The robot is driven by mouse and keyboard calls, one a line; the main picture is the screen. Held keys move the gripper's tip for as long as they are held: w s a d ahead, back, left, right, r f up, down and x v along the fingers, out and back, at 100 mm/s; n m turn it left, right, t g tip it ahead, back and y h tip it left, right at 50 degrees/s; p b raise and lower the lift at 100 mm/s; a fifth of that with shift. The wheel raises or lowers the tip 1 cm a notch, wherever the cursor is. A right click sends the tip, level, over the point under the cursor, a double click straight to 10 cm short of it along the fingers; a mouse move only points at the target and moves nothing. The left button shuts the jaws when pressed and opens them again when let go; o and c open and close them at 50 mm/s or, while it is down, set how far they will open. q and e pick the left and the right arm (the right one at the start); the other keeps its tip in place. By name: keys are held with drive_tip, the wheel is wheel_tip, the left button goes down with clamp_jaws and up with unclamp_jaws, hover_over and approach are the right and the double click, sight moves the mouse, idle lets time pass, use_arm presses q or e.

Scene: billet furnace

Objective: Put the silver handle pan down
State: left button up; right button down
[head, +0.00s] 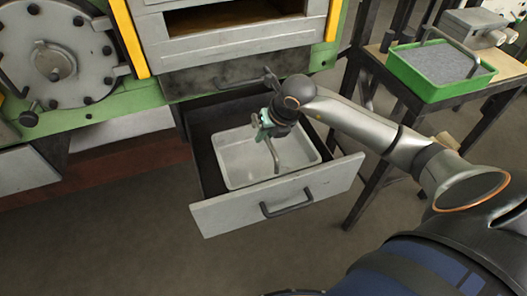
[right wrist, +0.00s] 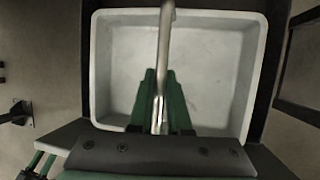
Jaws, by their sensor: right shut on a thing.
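The pale grey pan (head: 235,174) with a silver handle (head: 277,157) is inside the open drawer (head: 278,196), roughly level. My right gripper (head: 268,132) is above the pan, shut on the handle. In the right wrist view, the handle (right wrist: 166,32) runs up from between the green fingers (right wrist: 160,112), and the empty-looking inside of the pan (right wrist: 215,65) lies below. I cannot tell whether the pan's bottom touches the drawer floor. My left gripper is not in view.
The drawer sits below the furnace front (head: 230,45), with a dark handle on its face. A green tray (head: 440,88) of grey grains, with its own handle, stands on a side table (head: 375,52) at right. The floor in front is clear.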

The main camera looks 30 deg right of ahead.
hover_over(264, 161)
drive_tip(key=shift+w+d+f, duration=0.1)
drive_tip(key=shift+w+f, duration=0.05)
drive_tip(key=shift+f, duration=2.35)
drive_tip(key=c, duration=0.9)
unclamp_jaws()
drive_tip(key=shift+f, duration=0.1)
drive_tip(key=shift+o, duration=0.2)
drive_tip(key=v, duration=1.2)
drive_tip(key=shift+p, duration=0.45)
